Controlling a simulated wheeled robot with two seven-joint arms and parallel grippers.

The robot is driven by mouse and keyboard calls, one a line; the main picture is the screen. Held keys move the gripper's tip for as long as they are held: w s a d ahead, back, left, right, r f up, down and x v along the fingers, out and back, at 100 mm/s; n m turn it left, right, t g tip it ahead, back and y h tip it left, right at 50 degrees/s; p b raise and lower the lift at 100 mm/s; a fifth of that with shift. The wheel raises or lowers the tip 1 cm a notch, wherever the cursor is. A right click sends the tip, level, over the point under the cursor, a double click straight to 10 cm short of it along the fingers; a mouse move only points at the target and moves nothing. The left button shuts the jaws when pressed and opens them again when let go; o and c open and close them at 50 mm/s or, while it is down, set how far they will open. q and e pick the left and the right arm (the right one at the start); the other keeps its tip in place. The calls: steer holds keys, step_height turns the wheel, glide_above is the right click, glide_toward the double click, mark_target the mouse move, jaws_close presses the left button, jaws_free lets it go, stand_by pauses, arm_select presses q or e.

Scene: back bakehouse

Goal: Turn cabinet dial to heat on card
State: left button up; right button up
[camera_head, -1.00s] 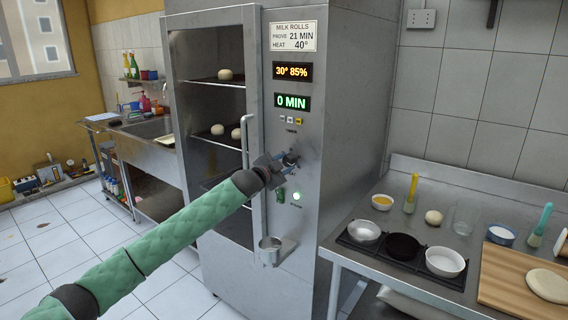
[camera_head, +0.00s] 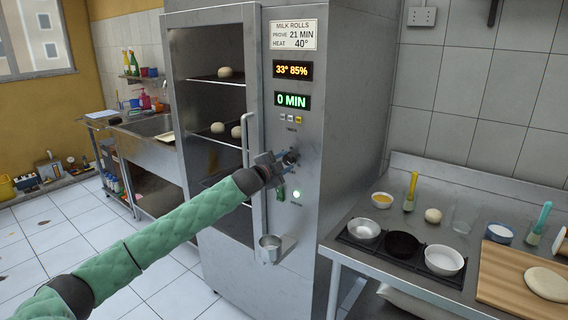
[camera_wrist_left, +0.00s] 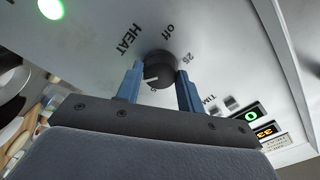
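The steel cabinet (camera_head: 340,120) carries a card (camera_head: 293,36) reading MILK ROLLS, PROVE 21 MIN, HEAT 40°. Below it, the amber display (camera_head: 292,70) reads 33° 85% and the green display (camera_head: 292,101) reads 0 MIN. The dark heat dial (camera_head: 291,157) is on the front panel. My right gripper is out of view.
A vertical door handle (camera_head: 245,150) stands just left of the dial. A green lamp (camera_head: 296,195) glows under the dial. A steel counter (camera_head: 400,268) with bowls and dough is at the right.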

arm_select(q)
steer(key=o, duration=0.4)
steer(key=shift+f, duration=0.1)
steer(key=shift+c, duration=0.2)
steer(key=shift+o, duration=0.2)
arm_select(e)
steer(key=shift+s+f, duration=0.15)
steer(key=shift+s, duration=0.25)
arm_select(q)
steer(key=shift+s+a, duration=0.25)
steer(key=shift+s, duration=0.05)
steer(key=b+v, duration=0.2)
steer(key=v, duration=0.5)
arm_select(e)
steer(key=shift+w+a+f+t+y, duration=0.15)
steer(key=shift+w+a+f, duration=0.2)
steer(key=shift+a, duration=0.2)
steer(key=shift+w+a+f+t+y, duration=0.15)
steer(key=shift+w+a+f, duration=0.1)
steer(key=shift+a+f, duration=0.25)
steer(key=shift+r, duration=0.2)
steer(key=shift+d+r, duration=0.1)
